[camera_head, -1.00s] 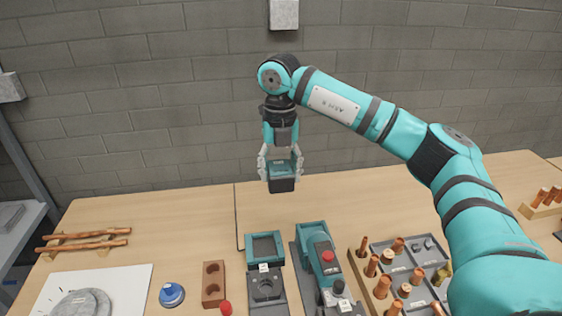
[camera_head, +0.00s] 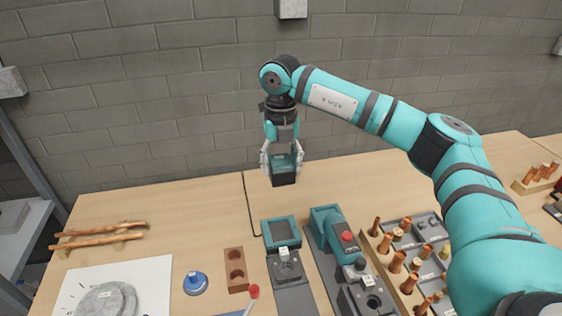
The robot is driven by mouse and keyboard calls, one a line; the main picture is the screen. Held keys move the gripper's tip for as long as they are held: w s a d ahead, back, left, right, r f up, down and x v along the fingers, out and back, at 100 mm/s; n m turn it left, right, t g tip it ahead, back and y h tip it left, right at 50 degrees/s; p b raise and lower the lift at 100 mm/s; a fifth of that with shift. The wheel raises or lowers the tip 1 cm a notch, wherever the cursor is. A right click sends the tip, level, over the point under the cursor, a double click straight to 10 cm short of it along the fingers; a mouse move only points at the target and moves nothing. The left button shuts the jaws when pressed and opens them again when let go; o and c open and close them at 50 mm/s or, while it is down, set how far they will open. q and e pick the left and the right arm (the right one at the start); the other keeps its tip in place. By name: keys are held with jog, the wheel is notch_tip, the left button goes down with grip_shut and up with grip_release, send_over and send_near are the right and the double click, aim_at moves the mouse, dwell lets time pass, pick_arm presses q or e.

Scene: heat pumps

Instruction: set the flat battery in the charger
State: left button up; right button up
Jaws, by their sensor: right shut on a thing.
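My right gripper (camera_head: 283,158) is shut on a teal and black block, which looks like the battery (camera_head: 284,175). It holds the block upright in the air, above the rear part of the bench. A teal box with a dark square top (camera_head: 281,232), apparently the charger, sits on the bench below and a little in front of the held block in the picture. The block and this box are clearly apart. I cannot read the block's charge state. My left gripper is not in view.
A teal machine with a red button (camera_head: 347,237) stands right of the charger. Farther right is a tray of copper fittings (camera_head: 409,256). A brown block with holes (camera_head: 236,268) and a blue round item (camera_head: 195,283) lie to the left. The bench (camera_head: 180,210) is clear behind them.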

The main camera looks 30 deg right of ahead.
jog(key=shift+r, duration=0.15)
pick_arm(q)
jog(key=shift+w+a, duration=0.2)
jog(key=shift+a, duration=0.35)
